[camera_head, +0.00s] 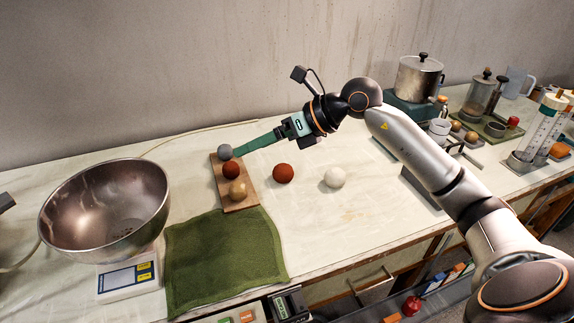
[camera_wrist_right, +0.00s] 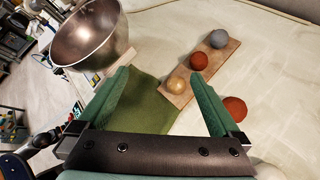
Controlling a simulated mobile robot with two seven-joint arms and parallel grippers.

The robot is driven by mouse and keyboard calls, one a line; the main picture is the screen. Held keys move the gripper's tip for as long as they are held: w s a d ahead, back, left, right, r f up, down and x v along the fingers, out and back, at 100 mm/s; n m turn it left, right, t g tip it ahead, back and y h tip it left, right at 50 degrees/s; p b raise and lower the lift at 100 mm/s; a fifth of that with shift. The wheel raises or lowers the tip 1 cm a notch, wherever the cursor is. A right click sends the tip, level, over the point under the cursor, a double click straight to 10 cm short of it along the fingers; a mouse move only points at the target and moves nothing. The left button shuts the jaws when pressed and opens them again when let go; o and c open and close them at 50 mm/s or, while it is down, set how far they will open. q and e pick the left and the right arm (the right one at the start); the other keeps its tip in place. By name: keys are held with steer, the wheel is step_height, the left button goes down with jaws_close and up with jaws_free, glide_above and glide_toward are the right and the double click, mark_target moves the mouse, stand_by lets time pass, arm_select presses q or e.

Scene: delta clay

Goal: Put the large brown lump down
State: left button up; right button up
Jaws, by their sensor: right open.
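A reddish-brown lump (camera_head: 283,173) rests on the pale worktop, just right of the wooden board (camera_head: 240,206); it also shows in the right wrist view (camera_wrist_right: 235,108). A similar reddish-brown lump (camera_head: 231,170) sits mid-board, between a grey lump (camera_head: 225,151) and a tan lump (camera_head: 237,190). I cannot tell for sure which one the task calls the large brown lump. My right gripper (camera_head: 240,150) is open above the board's far end. In the right wrist view, its green fingers (camera_wrist_right: 160,82) are spread with nothing between them. My left gripper is not seen.
A white lump (camera_head: 335,177) lies right of the board. A metal bowl (camera_head: 105,208) on a scale (camera_head: 128,277) stands at left. A green cloth (camera_head: 222,258) lies in front. Pots and glassware crowd the right back.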

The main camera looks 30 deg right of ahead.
steer(key=a+r+m+t+y+p, duration=0.1)
steer(key=a+r+m+t+y, duration=0.1)
steer(key=a+r+y, duration=0.5)
step_height(320, 180, up, 10)
steer(key=d+m+t+p, duration=0.2)
steer(key=m+t, duration=0.5)
steer(key=m, duration=0.1)
steer(key=m+h+p, duration=0.3)
steer(key=m+h, duration=1.6)
steer(key=m, duration=0.9)
glide_above(285, 170)
steer(key=v, duration=0.2)
step_height(285, 170, down, 10)
steer(key=s+a+f+m+g+y+p, duration=0.1)
steer(key=s+f+m+g, duration=0.2)
steer(key=f, duration=0.4)
steer(key=s+f+m+g+y, duration=0.1)
steer(key=s+f+g, duration=0.25)
steer(key=f, duration=0.45)
steer(key=shift+g+h, duration=0.25)
steer(key=shift+h, duration=0.05)
steer(key=x, duration=0.6)
steer(key=shift+w+a+r, duration=0.1)
steer(key=shift+w+a, duration=0.05)
steer(key=shift+w, duration=0.4)
steer(key=shift+p+x, duration=0.35)
steer(key=shift+x, duration=2.35)
steer(key=shift+a, duration=0.1)
steer(key=shift+c, duration=0.4)
